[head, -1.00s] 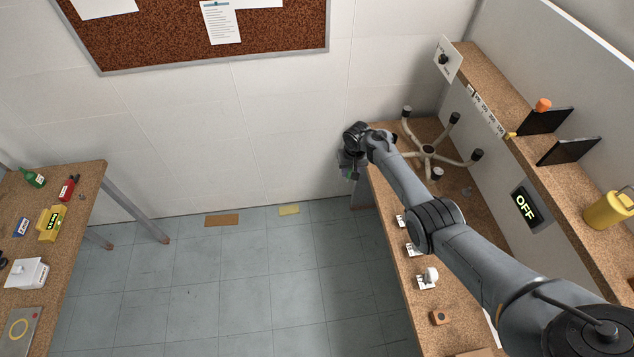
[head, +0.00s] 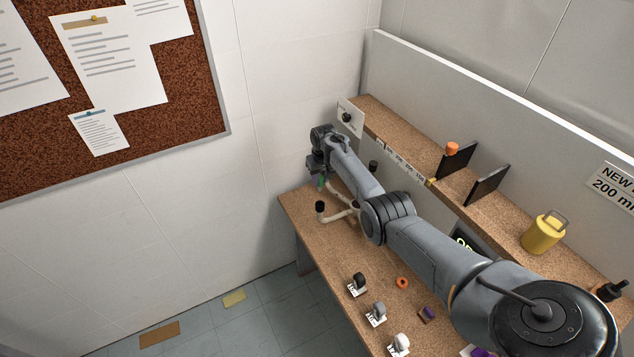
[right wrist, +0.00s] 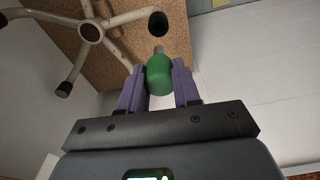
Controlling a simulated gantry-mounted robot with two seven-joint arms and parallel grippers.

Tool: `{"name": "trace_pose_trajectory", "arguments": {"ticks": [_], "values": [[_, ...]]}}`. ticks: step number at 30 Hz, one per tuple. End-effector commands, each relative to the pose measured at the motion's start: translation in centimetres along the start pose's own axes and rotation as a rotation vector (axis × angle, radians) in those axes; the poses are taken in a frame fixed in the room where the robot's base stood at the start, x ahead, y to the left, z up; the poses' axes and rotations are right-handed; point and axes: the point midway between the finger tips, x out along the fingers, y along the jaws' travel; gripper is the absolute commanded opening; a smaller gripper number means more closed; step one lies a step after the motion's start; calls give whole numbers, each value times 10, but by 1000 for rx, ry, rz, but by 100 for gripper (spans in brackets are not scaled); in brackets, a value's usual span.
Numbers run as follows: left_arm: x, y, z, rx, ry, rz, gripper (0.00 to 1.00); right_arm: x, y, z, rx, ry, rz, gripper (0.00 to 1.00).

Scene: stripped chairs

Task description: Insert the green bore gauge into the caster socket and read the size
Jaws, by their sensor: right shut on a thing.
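My right gripper (right wrist: 158,92) is shut on the green bore gauge (right wrist: 159,73), its purple fingers on either side of it. A short grey tip sticks out of the gauge's far end, away from the fingers. The gripper (head: 320,181) also shows in the head view near the wall, with a small bit of green at it. The cream chair base (right wrist: 118,21) lies on the bench, with dark ends on its legs. One dark leg end (right wrist: 158,24) is beyond the gauge tip, apart from it. In the head view my right arm hides much of the base (head: 337,216). My left gripper is out of view.
Several casters on white cards, one grey (head: 378,312), line the front of the cork bench (head: 318,236). An orange ring (head: 402,282) lies behind them. A raised shelf (head: 420,160) along the back holds black panels (head: 487,185) and a yellow canister (head: 544,231).

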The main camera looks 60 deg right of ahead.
Motion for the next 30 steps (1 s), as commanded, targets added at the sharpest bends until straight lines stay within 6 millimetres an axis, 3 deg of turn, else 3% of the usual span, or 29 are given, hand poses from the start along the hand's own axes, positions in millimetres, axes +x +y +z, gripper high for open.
{"name": "trace_pose_trajectory", "arguments": {"ticks": [17,30], "values": [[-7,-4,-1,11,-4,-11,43,-2,0,1,14,-3,2,0],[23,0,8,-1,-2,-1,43,35,0,6,16,-3,3,0]]}}
